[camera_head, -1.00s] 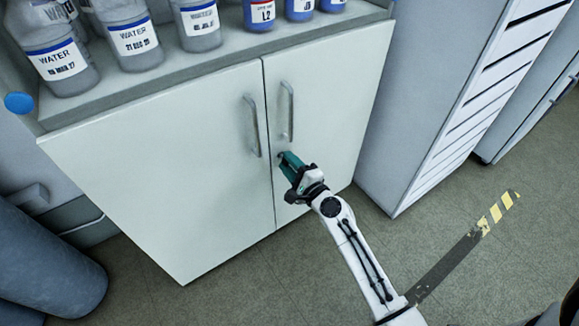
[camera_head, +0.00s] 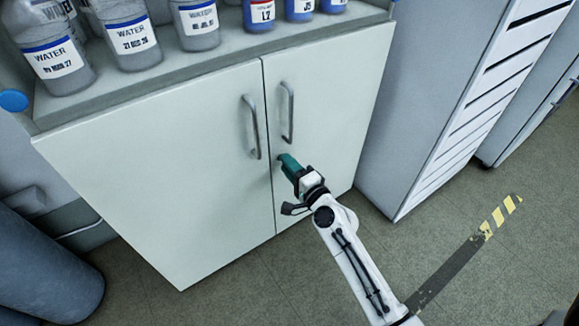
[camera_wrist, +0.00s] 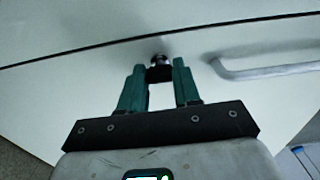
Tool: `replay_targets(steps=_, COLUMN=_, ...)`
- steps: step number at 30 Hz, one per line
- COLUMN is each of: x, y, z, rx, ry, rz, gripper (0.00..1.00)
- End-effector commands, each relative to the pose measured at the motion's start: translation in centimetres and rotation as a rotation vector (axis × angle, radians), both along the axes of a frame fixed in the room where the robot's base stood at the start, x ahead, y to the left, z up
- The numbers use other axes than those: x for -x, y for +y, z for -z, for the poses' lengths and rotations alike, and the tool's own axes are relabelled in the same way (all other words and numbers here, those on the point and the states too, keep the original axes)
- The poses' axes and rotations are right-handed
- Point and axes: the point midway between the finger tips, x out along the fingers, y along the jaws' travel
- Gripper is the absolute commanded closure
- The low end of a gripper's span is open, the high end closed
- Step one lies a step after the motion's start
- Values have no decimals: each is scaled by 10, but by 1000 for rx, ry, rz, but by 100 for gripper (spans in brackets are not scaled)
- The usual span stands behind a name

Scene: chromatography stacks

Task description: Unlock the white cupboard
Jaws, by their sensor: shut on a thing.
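The white cupboard (camera_head: 180,160) stands with both doors closed, each with a vertical metal handle. My gripper (camera_head: 287,163) is at the right door, just below its handle (camera_head: 288,112) and close to the seam. In the wrist view, my gripper's green fingers (camera_wrist: 160,78) are shut on a small dark key head at the round metal lock (camera_wrist: 159,59). The lock sits by the door seam, with a handle (camera_wrist: 265,70) to its right. In the head view my gripper hides the lock and key.
Several water bottles (camera_head: 125,38) and blue-labelled bottles (camera_head: 259,12) stand on the cupboard top. A tall grey cabinet (camera_head: 420,110) stands close on the right. A dark blue cylinder (camera_head: 45,262) is at lower left. The floor in front is clear.

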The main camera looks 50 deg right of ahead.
Motion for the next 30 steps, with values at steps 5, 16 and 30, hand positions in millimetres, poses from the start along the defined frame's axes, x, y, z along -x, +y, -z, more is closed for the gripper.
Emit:
replay_targets(steps=5, x=0, y=1, z=1, rx=1, ry=3, rz=-2, gripper=98)
replay_targets(steps=16, x=0, y=0, z=1, rx=0, ry=1, rz=-1, gripper=43)
replay_targets(steps=30, x=39, y=12, z=3, rx=-1, ry=4, rz=-2, gripper=43)
